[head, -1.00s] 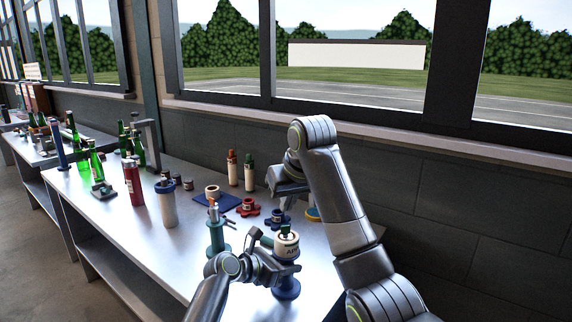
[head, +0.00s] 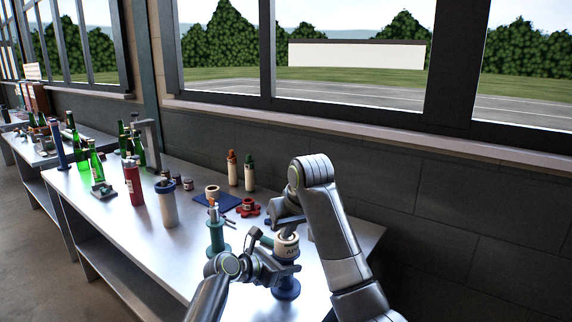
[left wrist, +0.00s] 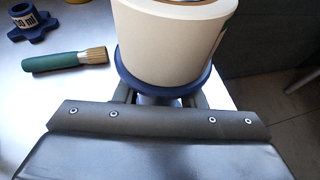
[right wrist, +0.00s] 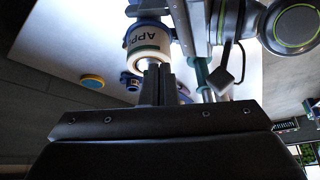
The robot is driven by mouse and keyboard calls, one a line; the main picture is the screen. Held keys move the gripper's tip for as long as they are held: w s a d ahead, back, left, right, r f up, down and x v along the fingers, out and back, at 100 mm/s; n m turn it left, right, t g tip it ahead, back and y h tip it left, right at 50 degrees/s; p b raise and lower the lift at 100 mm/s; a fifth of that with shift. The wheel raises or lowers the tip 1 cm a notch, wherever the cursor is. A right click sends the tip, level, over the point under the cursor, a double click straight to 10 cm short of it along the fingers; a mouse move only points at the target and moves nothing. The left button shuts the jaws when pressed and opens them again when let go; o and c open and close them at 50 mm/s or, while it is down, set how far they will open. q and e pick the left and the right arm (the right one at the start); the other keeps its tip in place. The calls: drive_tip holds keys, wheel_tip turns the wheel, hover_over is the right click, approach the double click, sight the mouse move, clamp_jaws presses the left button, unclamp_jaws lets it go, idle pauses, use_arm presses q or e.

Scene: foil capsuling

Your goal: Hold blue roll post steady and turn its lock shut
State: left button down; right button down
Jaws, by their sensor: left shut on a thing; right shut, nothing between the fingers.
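The blue roll post (head: 286,291) stands on the table with a cream lettered roll (head: 287,247) around its upper part. In the left wrist view the roll (left wrist: 175,40) rests on a blue flange (left wrist: 165,88). My left gripper (head: 277,270) is shut on the post just below this flange, one finger on each side. My right gripper (head: 290,230) is shut and empty, its fingertips over the top of the roll. In the right wrist view its fingers (right wrist: 160,80) reach to the roll's top (right wrist: 150,52). The lock on top is hidden behind them; contact cannot be told.
A green tool stand (head: 217,235) is close left of the post. A red star-shaped holder (head: 248,207) and a blue mat (head: 222,204) lie behind. A green brush-like tool (left wrist: 65,61) lies near the post. Bottles stand further left; the wall is at right.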

drive_tip(key=shift+w, duration=0.6)
idle(0.7)
drive_tip(key=shift+w+d, duration=0.3)
drive_tip(key=shift+d, duration=0.3)
idle(0.7)
drive_tip(key=shift+s, duration=0.1)
drive_tip(key=shift+s+d+r, duration=0.15)
drive_tip(key=shift+r, duration=1.35)
drive_tip(key=shift+s+d+r, duration=0.1)
drive_tip(key=shift+r, duration=1.35)
wheel_tip(320, 180, down, 6)
drive_tip(key=s+a, duration=0.1)
drive_tip(key=shift+a, duration=0.35)
